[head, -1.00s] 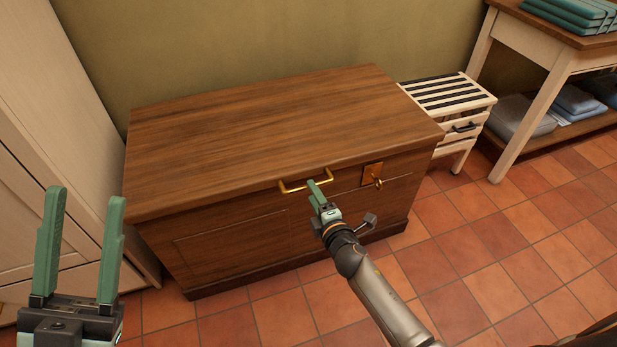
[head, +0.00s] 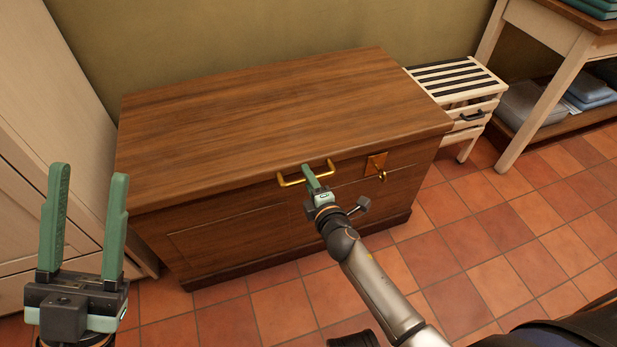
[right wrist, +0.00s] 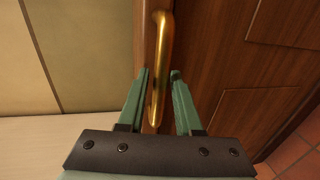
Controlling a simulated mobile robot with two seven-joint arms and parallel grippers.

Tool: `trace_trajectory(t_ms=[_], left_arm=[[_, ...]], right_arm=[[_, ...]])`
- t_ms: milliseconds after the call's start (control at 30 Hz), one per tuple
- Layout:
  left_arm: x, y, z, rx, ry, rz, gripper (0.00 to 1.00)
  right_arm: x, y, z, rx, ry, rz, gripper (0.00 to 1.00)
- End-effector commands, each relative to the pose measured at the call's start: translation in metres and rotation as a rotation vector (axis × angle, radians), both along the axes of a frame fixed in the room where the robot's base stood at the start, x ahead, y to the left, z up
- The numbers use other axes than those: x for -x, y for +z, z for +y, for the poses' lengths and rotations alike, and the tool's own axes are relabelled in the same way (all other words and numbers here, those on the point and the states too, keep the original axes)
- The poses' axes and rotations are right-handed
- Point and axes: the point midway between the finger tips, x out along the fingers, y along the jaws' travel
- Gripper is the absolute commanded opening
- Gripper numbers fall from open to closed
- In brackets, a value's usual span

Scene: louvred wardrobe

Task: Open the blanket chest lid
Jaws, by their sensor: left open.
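The brown wooden blanket chest (head: 230,235) stands against the wall, and its lid (head: 270,115) is shut. A brass bar handle (head: 290,182) is on the front edge of the lid. My right gripper (head: 309,178) is at the handle. In the right wrist view the handle (right wrist: 161,45) lies between the two green fingers (right wrist: 160,75), which are apart with small gaps on either side. I cannot tell whether either finger touches it.
A brass lock plate (head: 376,163) with a knob is right of the handle. A pale louvred wardrobe (head: 50,130) stands close on the left. A slatted stool-like unit (head: 455,80) and a table (head: 560,40) are on the right. The tiled floor (head: 480,260) is clear at the front right.

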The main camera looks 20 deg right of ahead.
Motion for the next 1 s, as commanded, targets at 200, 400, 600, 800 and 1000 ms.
trace_trajectory(t_ms=[200,400,600,800,1000], left_arm=[[-0.0002,-0.0002,0.0005,-0.003,0.003,-0.001,0.50],[-0.0005,-0.0003,0.0011,-0.004,0.005,-0.001,0.50],[-0.0004,-0.0007,0.0011,-0.004,0.005,0.000,0.50],[-0.0004,-0.0007,0.0011,-0.004,0.004,0.001,0.50],[-0.0004,-0.0009,0.0011,-0.004,0.004,0.001,0.50]], right_arm=[[0.0000,0.0000,-0.0001,0.000,0.000,0.000,0.08],[-0.0001,0.0000,-0.0002,0.000,0.000,0.000,0.00],[-0.0002,0.0001,-0.0003,0.000,0.000,0.000,0.00],[-0.0003,0.0001,-0.0004,0.000,0.000,0.000,0.00],[-0.0004,0.0002,-0.0005,0.000,-0.001,-0.001,0.00]])
